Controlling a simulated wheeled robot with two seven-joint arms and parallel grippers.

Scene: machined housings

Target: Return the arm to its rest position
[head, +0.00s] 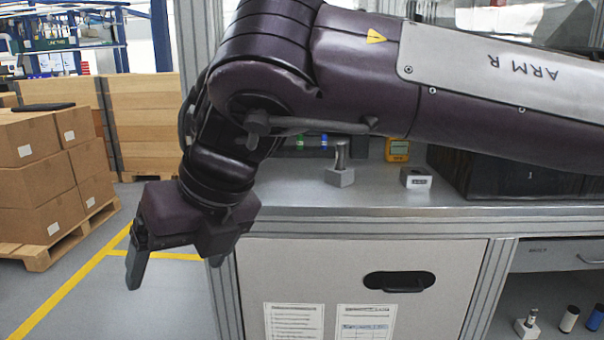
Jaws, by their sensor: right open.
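My right arm, marked ARM R, comes in from the right across the top of the head view and bends down at the left. My right gripper (175,262) hangs at its end with fingers pointing down. It is open and empty, left of the workbench (290,228) and in front of its left post. A grey metal housing (340,177) with an upright cylindrical part in it stands on the bench. A second small block-shaped housing (416,179) sits to its right. My left gripper is out of view.
A yellow meter (397,150) and a black box (510,178) stand at the back of the bench, partly behind my arm. A lower shelf (565,283) holds another small housing (527,324) and two cylinders. Stacked cartons (40,190) stand on a pallet at left, beyond clear floor.

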